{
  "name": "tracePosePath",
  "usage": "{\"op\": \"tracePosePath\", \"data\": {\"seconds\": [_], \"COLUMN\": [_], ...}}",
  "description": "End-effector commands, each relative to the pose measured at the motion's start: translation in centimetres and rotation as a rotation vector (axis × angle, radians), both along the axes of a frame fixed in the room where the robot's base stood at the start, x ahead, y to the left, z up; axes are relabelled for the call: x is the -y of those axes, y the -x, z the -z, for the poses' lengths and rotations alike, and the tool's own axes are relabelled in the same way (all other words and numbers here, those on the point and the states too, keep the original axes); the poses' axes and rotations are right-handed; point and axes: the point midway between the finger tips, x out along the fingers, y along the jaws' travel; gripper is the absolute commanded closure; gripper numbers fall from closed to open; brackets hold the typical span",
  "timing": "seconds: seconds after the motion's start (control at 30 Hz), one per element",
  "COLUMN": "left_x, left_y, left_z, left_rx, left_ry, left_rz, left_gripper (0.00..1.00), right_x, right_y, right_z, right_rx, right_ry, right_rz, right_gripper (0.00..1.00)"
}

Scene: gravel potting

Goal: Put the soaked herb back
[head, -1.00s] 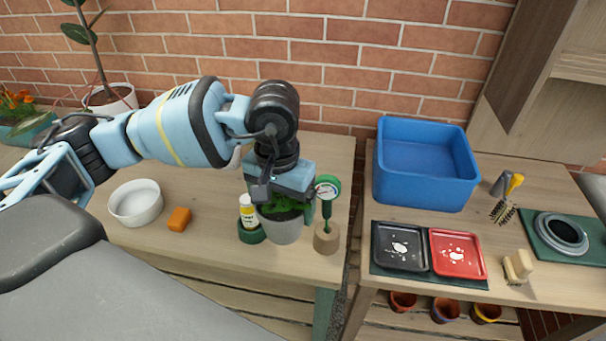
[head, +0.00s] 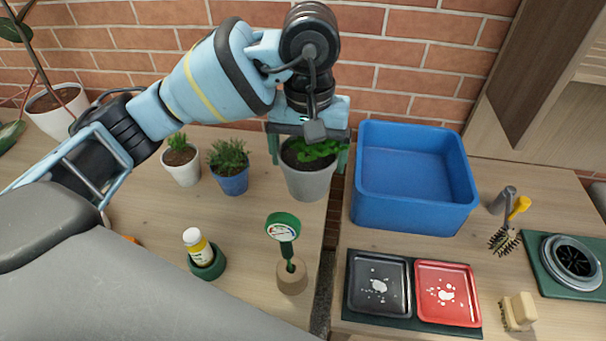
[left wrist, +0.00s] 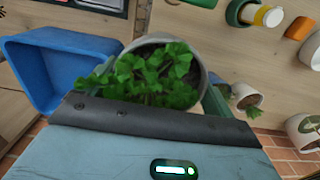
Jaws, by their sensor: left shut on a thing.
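My left gripper (head: 308,150) is shut on a grey pot (head: 307,184) with a leafy green herb (head: 313,150) in dark soil. Its fingers lie on either side of the rim, and the pot is upright. The pot looks raised above the right end of the left table, beside the blue tub (head: 410,212); its underside is hidden. The left wrist view shows the herb (left wrist: 150,75) in front of the gripper, with the tub (left wrist: 45,75) to the left. The tub looks empty inside. My right gripper is not in view.
A white-potted plant (head: 184,172) and a blue-potted plant (head: 232,182) stand at the back left. A green dial meter (head: 283,227) in a wooden stand and a yellow-labelled bottle (head: 199,246) stand in front. Black (head: 378,285) and red (head: 447,293) trays lie right, beyond a gap between tables.

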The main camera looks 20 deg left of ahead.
Motion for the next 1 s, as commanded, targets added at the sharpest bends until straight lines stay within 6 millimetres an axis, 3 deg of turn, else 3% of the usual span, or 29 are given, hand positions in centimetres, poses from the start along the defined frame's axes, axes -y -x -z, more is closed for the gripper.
{"op": "tracePosePath", "data": {"seconds": [0.03, 0.1, 0.33, 0.53, 0.8, 1.0], "left_x": [0.0, -0.1, 0.0, 0.0, -0.1, -1.9], "left_y": [0.0, 0.0, 0.2, 0.3, 0.2, -1.8], "left_z": [3.9, 6.4, 12.0, 13.9, 14.1, 14.3], "left_rx": [-0.023, -0.019, -0.008, -0.001, 0.005, 0.004], "left_ry": [0.002, 0.001, 0.001, 0.001, 0.002, 0.000], "left_rz": [0.002, 0.002, 0.001, 0.001, 0.000, -0.006], "left_gripper": [0.49, 0.49, 0.49, 0.49, 0.49, 0.49], "right_x": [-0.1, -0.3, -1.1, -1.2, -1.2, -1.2], "right_y": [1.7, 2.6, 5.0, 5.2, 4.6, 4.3], "right_z": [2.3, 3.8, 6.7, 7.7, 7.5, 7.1], "right_rx": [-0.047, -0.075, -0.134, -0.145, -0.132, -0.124], "right_ry": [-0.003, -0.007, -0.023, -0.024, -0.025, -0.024], "right_rz": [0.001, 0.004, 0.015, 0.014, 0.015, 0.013], "right_gripper": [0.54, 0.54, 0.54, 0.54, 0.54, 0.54]}}
